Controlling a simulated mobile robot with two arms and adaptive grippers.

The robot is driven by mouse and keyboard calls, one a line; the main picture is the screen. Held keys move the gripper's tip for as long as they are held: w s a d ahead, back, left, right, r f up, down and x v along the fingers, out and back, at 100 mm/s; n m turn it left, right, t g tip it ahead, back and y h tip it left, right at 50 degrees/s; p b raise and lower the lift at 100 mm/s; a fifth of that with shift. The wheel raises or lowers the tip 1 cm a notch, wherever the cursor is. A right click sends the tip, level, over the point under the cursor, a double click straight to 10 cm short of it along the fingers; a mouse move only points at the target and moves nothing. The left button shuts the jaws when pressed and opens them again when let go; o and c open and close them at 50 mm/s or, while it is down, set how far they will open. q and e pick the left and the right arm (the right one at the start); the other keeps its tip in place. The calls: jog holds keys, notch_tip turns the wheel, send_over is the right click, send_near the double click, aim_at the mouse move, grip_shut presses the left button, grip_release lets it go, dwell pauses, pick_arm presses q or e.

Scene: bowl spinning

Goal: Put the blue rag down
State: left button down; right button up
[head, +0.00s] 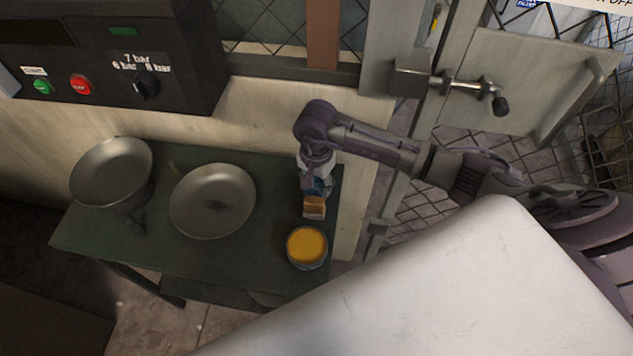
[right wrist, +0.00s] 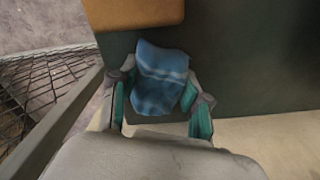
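The blue rag (right wrist: 160,80) lies crumpled between the two fingers of my right gripper (right wrist: 160,108) in the right wrist view. The fingers stand wide apart, with a gap between the left finger and the cloth; the rag's right edge is close to or touching the right finger. In the head view the right gripper (head: 315,180) points down over the right end of the green table (head: 240,260), and a bit of the blue rag (head: 323,187) shows beside it. Whether the rag rests fully on the table is hard to tell. My left gripper is not in view.
A tan block (head: 313,208) lies just in front of the right gripper. A round tin of yellow stuff (head: 307,246) stands nearer the table's front edge. Two metal bowls, one in the middle (head: 212,200) and one at left (head: 110,172), stand further left. A wall panel is behind.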

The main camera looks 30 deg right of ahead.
aim_at(317, 182)
jog(key=o, duration=0.4)
jog(key=shift+c, duration=0.2)
jog(key=shift+r+p, duration=0.25)
jog(key=shift+p, duration=0.05)
jog(key=shift+w+r+b, duration=0.1)
jog(key=shift+r+b, duration=0.2)
jog(key=shift+r, duration=0.05)
notch_tip(317, 182, up, 11)
jog(key=b, duration=0.2)
